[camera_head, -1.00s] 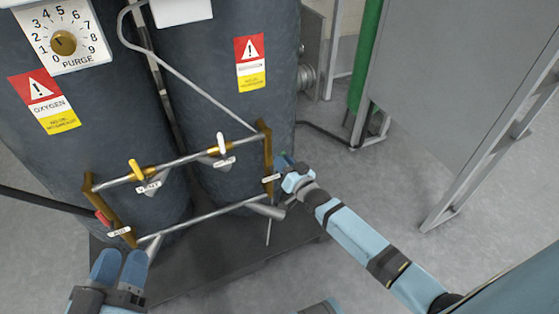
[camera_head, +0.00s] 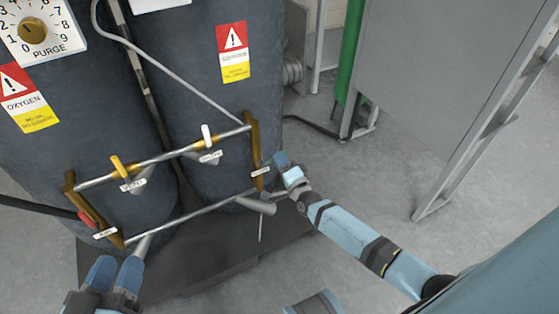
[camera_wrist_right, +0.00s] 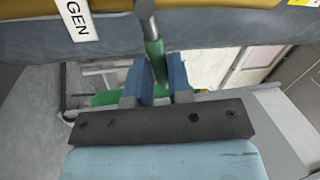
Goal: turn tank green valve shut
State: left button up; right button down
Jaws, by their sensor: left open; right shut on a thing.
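The green valve handle (camera_wrist_right: 156,62) shows in the right wrist view between the two blue fingers of my right gripper (camera_wrist_right: 160,82), on the end of a grey stem. My right gripper is shut on it. In the head view my right gripper (camera_head: 281,160) is at the right end of the pipe frame and mostly hides the green valve. My left gripper (camera_head: 117,270) is open and empty in the head view, below the lower left corner of the frame. The dark tanks (camera_head: 205,125) stand behind the pipes.
A yellow valve handle (camera_head: 120,165), a white one (camera_head: 207,135) and a red one (camera_head: 87,219) sit on the pipe frame. A grey cabinet (camera_head: 430,75) and a green pipe (camera_head: 350,60) stand at the right. Grey floor (camera_head: 370,185) is clear between.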

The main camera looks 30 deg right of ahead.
pick_arm(q)
notch_tip(320, 180, down, 2)
jog(key=shift+f+g+b, duration=0.1)
jog(key=shift+g+b, duration=0.3)
jog(key=shift+b, duration=0.1)
pick_arm(e)
jog(key=f+m+h, duration=0.1)
jog(key=m, duration=0.2)
jog(key=shift+f, duration=0.2)
pick_arm(q)
jog(key=shift+d, duration=0.1)
pick_arm(e)
jog(key=c, duration=1)
grip_release()
jog(key=shift+c, duration=0.2)
